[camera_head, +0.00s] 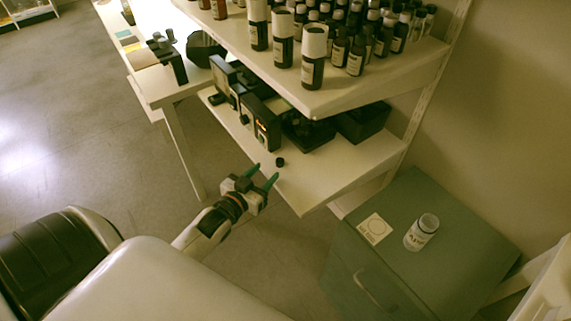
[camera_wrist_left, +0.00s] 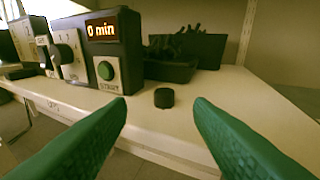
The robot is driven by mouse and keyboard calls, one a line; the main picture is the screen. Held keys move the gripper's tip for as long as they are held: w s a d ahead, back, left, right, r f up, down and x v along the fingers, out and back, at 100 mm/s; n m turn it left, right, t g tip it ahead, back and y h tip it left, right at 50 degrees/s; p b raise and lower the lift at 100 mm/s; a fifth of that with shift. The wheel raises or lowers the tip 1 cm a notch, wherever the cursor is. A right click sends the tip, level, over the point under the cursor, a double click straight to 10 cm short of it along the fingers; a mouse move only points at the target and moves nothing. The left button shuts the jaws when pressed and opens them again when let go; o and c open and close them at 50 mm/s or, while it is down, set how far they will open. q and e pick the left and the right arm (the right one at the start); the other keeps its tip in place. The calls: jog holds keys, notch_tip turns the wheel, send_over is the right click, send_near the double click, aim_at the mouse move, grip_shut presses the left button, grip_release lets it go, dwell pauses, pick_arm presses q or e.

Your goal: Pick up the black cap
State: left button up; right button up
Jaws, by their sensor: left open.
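The small black cap (camera_head: 280,162) lies on the lower white shelf near its front edge. In the left wrist view the black cap (camera_wrist_left: 164,98) sits beyond and between the two green fingertips. My left gripper (camera_head: 264,172) is open and empty, just in front of the shelf edge, with its fingers pointing at the cap and apart from it. Its two green fingers also frame the left wrist view (camera_wrist_left: 160,108). My right gripper is not in view.
A timer box (camera_wrist_left: 105,50) reading "0 min" stands left of the cap. A dark tray (camera_wrist_left: 170,68) is behind it. The upper shelf (camera_head: 345,92) with several bottles overhangs. A white jar (camera_head: 421,232) stands on the green cabinet (camera_head: 400,195) at right.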

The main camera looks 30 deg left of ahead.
aim_at(279, 161)
pick_arm(q)
jog(key=w, duration=0.5)
jog(key=w+f, duration=0.1)
jog(key=w, duration=0.1)
jog(key=shift+w+d, duration=0.25)
jog(key=shift+w, duration=0.15)
grip_shut()
